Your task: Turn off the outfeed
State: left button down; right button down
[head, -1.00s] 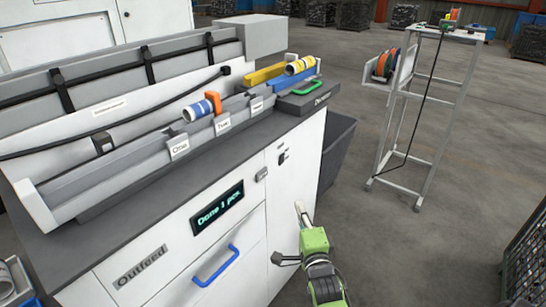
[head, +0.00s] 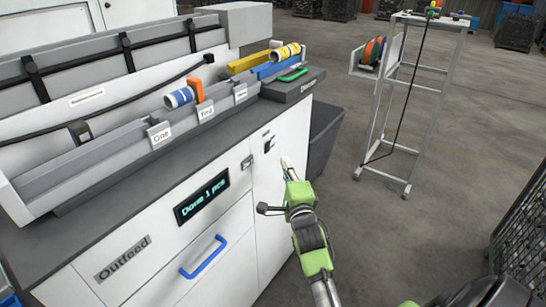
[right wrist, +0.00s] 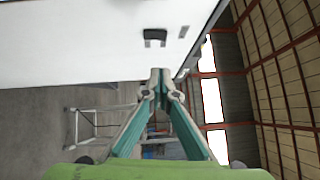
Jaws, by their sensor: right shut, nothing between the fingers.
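The outfeed is a white cabinet (head: 225,232) with a dark top, an "Outfeed" label and a display (head: 202,196) lit with "Done 1 pcs". A small dark switch (head: 269,145) sits high on its front near the right corner. It also shows in the right wrist view (right wrist: 154,37), just beyond the fingertips; its on or off position is too small to tell. My right gripper (head: 287,163) is shut and empty, below and a little right of the switch, apparently apart from it. In the right wrist view its fingertips (right wrist: 160,73) meet. My left gripper is out of view.
A blue handle (head: 203,257) and a small grey latch (head: 247,162) are on the cabinet front. A dark bin (head: 322,135) stands right of the cabinet. A metal stand (head: 405,120) stands beyond open floor.

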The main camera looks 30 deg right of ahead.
aim_at(270, 144)
jog(key=w+b, duration=0.2)
jog(key=w, duration=0.5)
jog(key=shift+r+b, duration=0.35)
jog(key=shift+b, duration=0.05)
jog(key=shift+a+r, duration=0.1)
jog(key=shift+w+r+n+p, duration=0.2)
jog(key=shift+r+n+p, duration=0.15)
jog(key=shift+p, duration=0.75)
jog(key=shift+f, duration=0.25)
